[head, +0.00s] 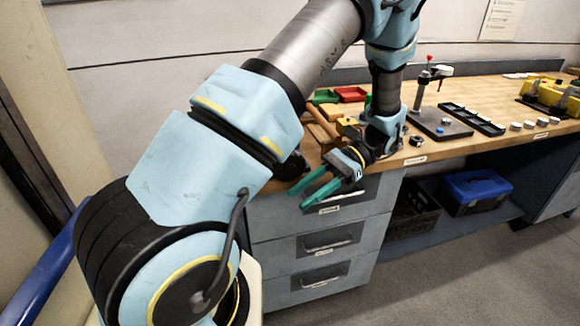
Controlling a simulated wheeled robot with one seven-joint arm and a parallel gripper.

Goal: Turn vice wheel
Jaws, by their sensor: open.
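My gripper (297,200) has two teal fingers, spread apart and empty. It hangs in front of the workbench's front edge, over the top drawer, and points down and to the left. A dark, rounded part (291,167) shows at the bench edge just up and left of the fingers, partly covered by my arm. I cannot tell whether it is the vice or its wheel. No vice wheel shows clearly.
The wooden bench top (465,92) holds a green bin (324,96), a red bin (350,94), a small press (437,120), a black tray (472,118) and yellow equipment (548,97). Below are grey drawers (318,243) and a blue toolbox (474,192). The floor at right is clear.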

